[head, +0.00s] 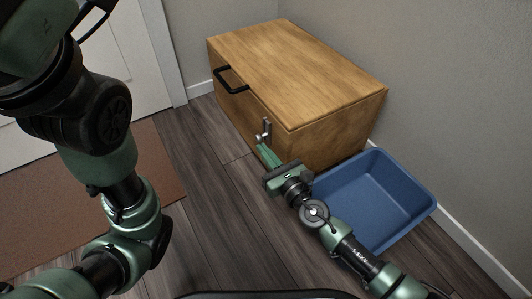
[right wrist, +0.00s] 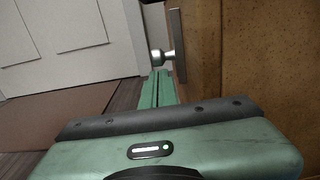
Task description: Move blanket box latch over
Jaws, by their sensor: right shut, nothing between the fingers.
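The wooden blanket box (head: 290,75) stands against the wall, with a black bar handle on its front. Its metal latch (head: 264,133) sits on the front face. In the right wrist view the latch shows as a plate with a knob (right wrist: 170,53) sticking out. My right gripper (head: 266,153) is shut and empty, its fingertips just below the latch. In the right wrist view the shut fingers (right wrist: 157,88) end close to the knob; I cannot tell whether they touch it. The left arm fills the left of the head view; its gripper is not visible.
A blue open bin (head: 405,190) stands on the floor right of the box, beside my right arm. A brown mat (head: 150,160) lies at the left, near a white door (head: 130,55). The wood floor before the box is clear.

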